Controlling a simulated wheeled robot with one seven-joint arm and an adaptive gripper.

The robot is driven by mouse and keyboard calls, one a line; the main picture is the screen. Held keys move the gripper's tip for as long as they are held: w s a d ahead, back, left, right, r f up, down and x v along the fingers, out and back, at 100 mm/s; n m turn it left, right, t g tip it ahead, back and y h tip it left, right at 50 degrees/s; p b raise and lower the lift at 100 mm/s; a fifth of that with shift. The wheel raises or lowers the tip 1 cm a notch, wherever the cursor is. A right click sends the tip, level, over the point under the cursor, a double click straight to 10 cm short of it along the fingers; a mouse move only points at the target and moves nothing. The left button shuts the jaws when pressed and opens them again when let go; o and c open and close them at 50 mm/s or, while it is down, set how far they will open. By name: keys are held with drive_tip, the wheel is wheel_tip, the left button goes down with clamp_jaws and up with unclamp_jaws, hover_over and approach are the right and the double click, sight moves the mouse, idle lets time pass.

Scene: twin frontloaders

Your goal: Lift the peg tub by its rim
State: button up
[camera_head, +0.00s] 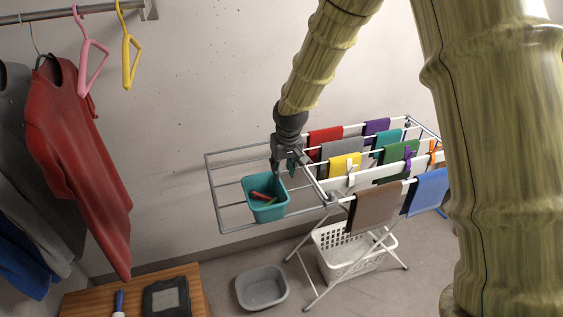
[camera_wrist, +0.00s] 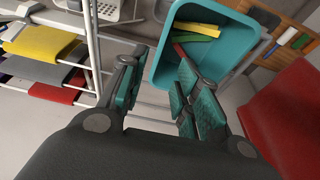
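The peg tub (camera_head: 267,212) is a teal, open-topped tub holding red, yellow and green pegs. It sits on the left wing of the drying rack and looks upright. In the wrist view the tub (camera_wrist: 236,72) shows with its opening toward the camera. My gripper (camera_head: 289,172) is above the back right side of the tub. In the wrist view its two fingers (camera_wrist: 157,92) are spread apart. One finger overlaps the tub's opening; the other is outside the tub. A rim corner shows between them. I cannot tell whether either finger touches the tub.
The drying rack (camera_head: 209,184) carries several hung cloths to the right of my gripper. A white basket (camera_head: 336,262) stands beneath it and a grey basin (camera_head: 262,288) is on the floor. A red shirt (camera_head: 85,165) hangs at left. A wooden table (camera_head: 199,300) is at front left.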

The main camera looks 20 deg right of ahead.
sight(282, 185)
drive_tip(key=shift+w+a+f, duration=0.1)
drive_tip(key=shift+w+f, duration=0.1)
drive_tip(key=shift+w, duration=0.05)
drive_tip(key=shift+s+f+b, duration=0.1)
drive_tip(key=shift+f+b, duration=0.1)
drive_tip(key=shift+b, duration=0.1)
drive_tip(key=shift+s+d+f+b, duration=0.25)
drive_tip(key=shift+s+f+b, duration=0.15)
drive_tip(key=shift+s+b, duration=0.35)
drive_tip(key=w+f, duration=0.1)
drive_tip(key=w+f+b, duration=0.1)
drive_tip(key=f, duration=0.1)
drive_tip(key=shift+w+a+f, duration=0.1)
drive_tip(key=shift+w+f, duration=0.1)
drive_tip(key=shift+f, duration=0.05)
drive_tip(key=shift+f+b, duration=0.35)
drive_tip(key=shift+b, duration=0.15)
drive_tip(key=shift+s+f, duration=0.2)
drive_tip(key=shift+f, duration=0.1)
drive_tip(key=shift+b+x, duration=0.45)
drive_tip(key=shift+x, duration=0.8)
drive_tip(key=shift+w, duration=0.25)
clamp_jaws()
